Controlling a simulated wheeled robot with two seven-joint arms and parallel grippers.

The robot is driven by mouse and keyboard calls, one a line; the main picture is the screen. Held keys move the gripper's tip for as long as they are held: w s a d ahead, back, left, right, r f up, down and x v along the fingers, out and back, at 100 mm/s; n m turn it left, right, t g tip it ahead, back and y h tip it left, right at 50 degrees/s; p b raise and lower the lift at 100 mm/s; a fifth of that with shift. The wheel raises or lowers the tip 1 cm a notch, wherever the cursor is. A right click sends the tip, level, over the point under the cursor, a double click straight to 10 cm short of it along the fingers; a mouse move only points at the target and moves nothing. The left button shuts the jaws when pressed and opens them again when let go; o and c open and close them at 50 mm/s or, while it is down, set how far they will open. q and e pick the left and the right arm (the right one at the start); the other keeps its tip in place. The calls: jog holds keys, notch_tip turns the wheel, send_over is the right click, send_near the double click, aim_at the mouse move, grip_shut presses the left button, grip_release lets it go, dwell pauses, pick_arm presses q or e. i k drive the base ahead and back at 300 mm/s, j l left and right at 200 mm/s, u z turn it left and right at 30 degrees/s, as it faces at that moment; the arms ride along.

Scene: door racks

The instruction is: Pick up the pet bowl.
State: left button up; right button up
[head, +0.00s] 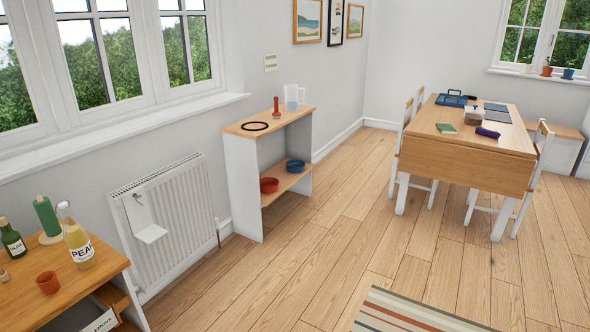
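Two bowls sit on the lower shelf of a narrow white shelf unit (244,185) with a wooden top, against the left wall. One is a red bowl (269,185) near the shelf's near end. The other is a blue bowl (295,166) further back. I cannot tell which of them is the pet bowl. Both look upright and stand apart from each other. Neither of my grippers is in view.
The unit's top holds a black ring (254,126), a red-handled item (277,108) and a clear jug (292,99). A radiator (172,220) and a bottle-laden cabinet (62,290) stand nearer left. A dining table (455,160) stands right. Wooden floor (330,240) between is clear.

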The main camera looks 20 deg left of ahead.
aim_at(294, 166)
jog(key=i+l, duration=0.1)
jog(key=i, duration=2)
jog(key=i+l, duration=0.1)
jog(key=i, duration=1.95)
jog(key=i+l+u, duration=0.15)
jog(key=i+u, duration=0.3)
jog(key=i, duration=0.15)
jog(key=i+l+u, duration=0.9)
jog(key=i, duration=0.15)
